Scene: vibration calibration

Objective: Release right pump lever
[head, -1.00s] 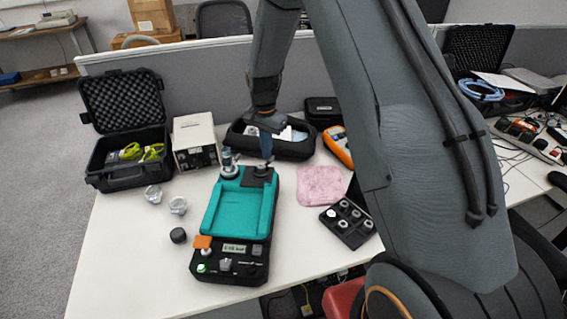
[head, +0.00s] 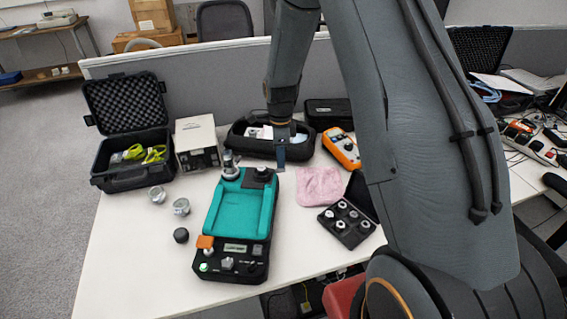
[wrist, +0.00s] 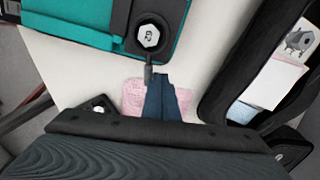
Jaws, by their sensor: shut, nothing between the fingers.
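The teal and black pump unit (head: 240,214) stands on the table with a display and buttons at its near end. At its far right corner is a round black fitting (head: 262,173). In the wrist view this fitting has a pale hex top (wrist: 149,36), and a short dark lever (wrist: 149,72) sticks out from it toward my gripper. A grey metal fitting (head: 229,166) stands at the far left corner. My gripper (head: 281,168) is shut and empty, just right of the black fitting. In the wrist view its blue-grey fingertips (wrist: 160,78) are beside the lever's end; contact cannot be told.
A black open pouch (head: 238,143) lies behind the unit. An orange meter (head: 342,148), a pink cloth (head: 319,186) and a black case of small fittings (head: 346,222) lie to the right. Metal adapters (head: 181,206) and an open black case (head: 131,176) are at left.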

